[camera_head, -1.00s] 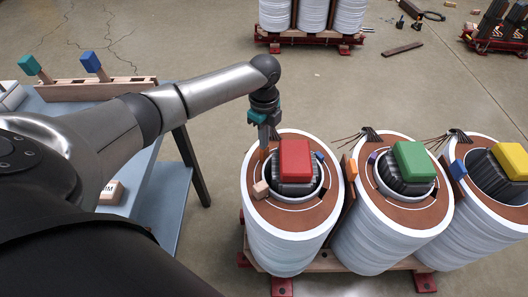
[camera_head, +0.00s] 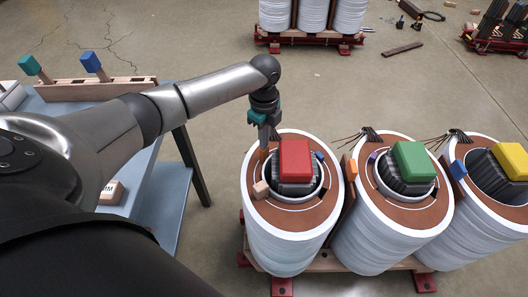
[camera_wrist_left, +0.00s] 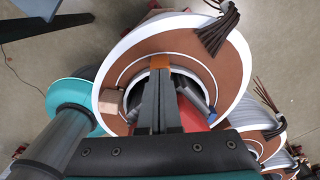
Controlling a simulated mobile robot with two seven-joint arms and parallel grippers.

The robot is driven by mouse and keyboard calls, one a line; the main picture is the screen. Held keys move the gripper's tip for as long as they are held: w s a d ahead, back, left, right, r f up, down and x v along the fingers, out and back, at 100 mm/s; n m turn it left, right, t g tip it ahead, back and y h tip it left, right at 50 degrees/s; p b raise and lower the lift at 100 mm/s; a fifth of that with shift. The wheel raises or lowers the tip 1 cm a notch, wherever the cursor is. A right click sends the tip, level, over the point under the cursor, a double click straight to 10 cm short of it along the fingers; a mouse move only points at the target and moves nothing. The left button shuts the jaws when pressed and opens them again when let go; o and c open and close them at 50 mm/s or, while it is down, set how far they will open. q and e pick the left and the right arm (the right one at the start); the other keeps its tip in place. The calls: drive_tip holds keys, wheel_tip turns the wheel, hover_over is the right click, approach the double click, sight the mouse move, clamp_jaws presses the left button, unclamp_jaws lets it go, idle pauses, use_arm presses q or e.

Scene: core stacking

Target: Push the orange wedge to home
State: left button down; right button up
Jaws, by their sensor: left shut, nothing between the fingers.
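The orange wedge (camera_wrist_left: 159,62) sits in the ring gap of the nearest coil's top, at the tips of my left gripper (camera_wrist_left: 160,75) in the left wrist view. In the head view only a sliver of the wedge (camera_head: 263,155) shows under my left gripper (camera_head: 264,143). The gripper is shut, points down and holds nothing; its fingertips overlap the wedge's near edge, and whether they touch cannot be told. The coil (camera_head: 255,205) has a brown top and white sides, with a red block (camera_head: 295,160) on its dark core. My right gripper is not in view.
A tan wedge (camera_head: 261,189) and a blue wedge (camera_head: 319,157) sit around the same core. Two similar coils, one with a green block (camera_head: 414,160) and one with a yellow block (camera_head: 512,161), stand close on the right. A blue table (camera_head: 160,205) stands left.

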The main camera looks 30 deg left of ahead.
use_arm(q)
drive_tip(key=shift+f+b, duration=0.75)
drive_tip(key=shift+f, duration=0.95)
wheel_tip(320, 180, up, 5)
drive_tip(key=p, duration=0.6)
drive_tip(key=shift+r, duration=0.15)
